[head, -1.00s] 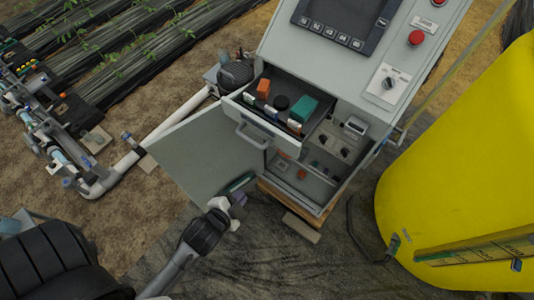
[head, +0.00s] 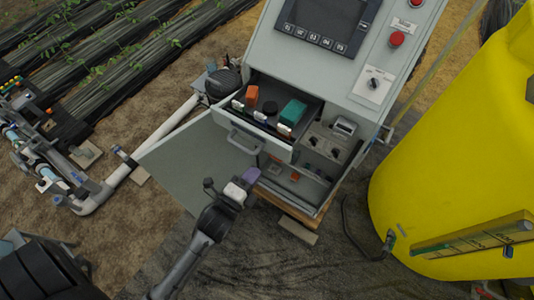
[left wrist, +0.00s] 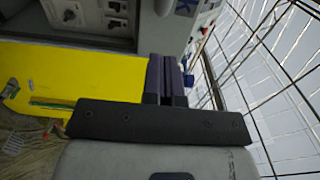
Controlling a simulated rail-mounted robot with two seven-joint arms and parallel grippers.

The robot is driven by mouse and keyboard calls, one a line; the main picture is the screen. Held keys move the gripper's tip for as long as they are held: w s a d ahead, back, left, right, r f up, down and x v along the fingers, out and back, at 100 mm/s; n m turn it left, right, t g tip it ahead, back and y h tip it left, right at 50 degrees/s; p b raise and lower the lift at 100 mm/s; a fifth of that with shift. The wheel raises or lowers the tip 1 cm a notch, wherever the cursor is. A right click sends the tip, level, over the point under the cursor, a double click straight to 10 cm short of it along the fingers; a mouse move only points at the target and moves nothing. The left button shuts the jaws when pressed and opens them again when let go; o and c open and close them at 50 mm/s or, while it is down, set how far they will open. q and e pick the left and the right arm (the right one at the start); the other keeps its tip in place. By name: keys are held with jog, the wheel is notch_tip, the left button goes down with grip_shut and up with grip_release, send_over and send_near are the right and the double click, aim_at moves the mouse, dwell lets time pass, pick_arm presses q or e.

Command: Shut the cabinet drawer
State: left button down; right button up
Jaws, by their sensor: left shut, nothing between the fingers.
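The grey cabinet (head: 330,75) stands in the middle of the head view. Its drawer (head: 258,137) is pulled out, with an orange item (head: 251,97), a teal item (head: 292,112) and a black round item inside. The drawer has a grey bar handle (head: 243,140) on its front. My left gripper (head: 250,177) is shut and empty, just below the drawer front in the picture, in front of the open lower compartment. In the left wrist view its two dark fingers (left wrist: 167,78) lie together. I cannot tell whether it touches anything. My right gripper is out of view.
The cabinet's lower door (head: 195,160) hangs open to the left. A large yellow tank (head: 460,140) stands to the right. White pipes (head: 165,130) run along the ground at left. Bare ground lies in front of the cabinet.

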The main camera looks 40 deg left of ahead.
aim_at(272, 150)
pick_arm(q)
jog(key=w, duration=0.7)
jog(key=shift+w+a+p, duration=0.15)
jog(key=shift+p, duration=0.2)
